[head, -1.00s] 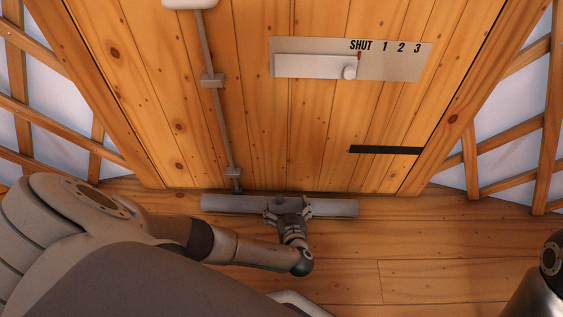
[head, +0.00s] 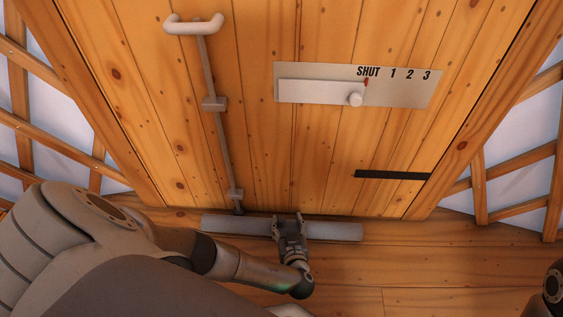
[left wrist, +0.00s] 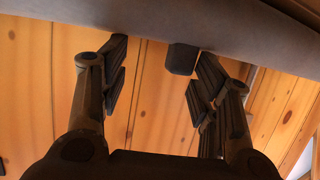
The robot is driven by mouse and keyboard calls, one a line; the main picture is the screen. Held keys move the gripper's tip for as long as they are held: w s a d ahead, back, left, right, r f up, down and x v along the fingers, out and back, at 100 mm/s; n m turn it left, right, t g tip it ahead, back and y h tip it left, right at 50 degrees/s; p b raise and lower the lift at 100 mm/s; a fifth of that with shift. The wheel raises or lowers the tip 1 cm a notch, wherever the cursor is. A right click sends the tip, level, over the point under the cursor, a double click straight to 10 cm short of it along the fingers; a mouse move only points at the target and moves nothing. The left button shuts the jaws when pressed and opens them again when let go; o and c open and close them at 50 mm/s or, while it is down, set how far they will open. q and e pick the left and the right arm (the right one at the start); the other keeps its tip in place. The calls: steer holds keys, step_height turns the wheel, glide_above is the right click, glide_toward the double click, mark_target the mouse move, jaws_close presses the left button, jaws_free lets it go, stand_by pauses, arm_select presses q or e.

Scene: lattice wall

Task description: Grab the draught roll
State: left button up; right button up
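The draught roll (head: 335,231) is a long grey cylinder lying along the foot of the wooden door. My left gripper (head: 290,222) is at the roll's middle and hides part of it in the head view. In the left wrist view the roll (left wrist: 220,37) crosses the top, by the fingertips. A dark tab (left wrist: 182,59) on it shows between the two spread fingers of my left gripper (left wrist: 162,62), with gaps on both sides. The gripper is open and holds nothing; whether a finger touches the roll I cannot tell. My right gripper is out of view.
The door (head: 300,150) stands above the roll, with a white handle and rod (head: 206,105), a plate marked SHUT 1 2 3 (head: 405,90) and a black strip (head: 392,175). Lattice walls flank it. The plank floor (head: 430,270) at right is clear.

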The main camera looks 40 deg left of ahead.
arm_select(q)
steer(key=shift+s+a+f, duration=0.15)
steer(key=shift+s+f, duration=0.05)
steer(key=c, duration=0.9)
jaws_close()
steer(key=shift+w+d, duration=0.1)
steer(key=shift+d, duration=0.2)
